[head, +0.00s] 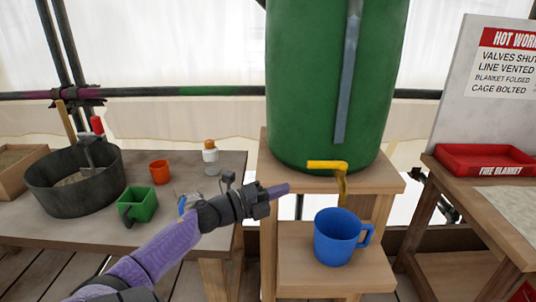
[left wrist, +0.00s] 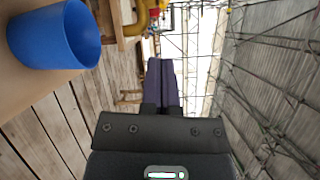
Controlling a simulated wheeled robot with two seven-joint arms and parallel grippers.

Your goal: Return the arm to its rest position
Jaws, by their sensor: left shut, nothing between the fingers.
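My left arm comes in from the lower left in the head view. Its gripper (head: 279,190) is shut and empty, left of the yellow tap (head: 328,166) and apart from it. In the left wrist view the shut fingers (left wrist: 161,82) point away with nothing between them. A blue mug (head: 334,240) stands upright on the lower shelf under the tap, right of and below the gripper. The mug also shows at the upper left of the left wrist view (left wrist: 58,36). The right gripper is in neither view.
A green barrel (head: 322,80) stands on the wooden stand (head: 390,180). The left table (head: 60,226) holds a dark tub (head: 70,185), a green scoop-like cup (head: 140,203), an orange cup (head: 160,172) and a small bottle (head: 211,152). A red tray (head: 480,158) sits on the right table.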

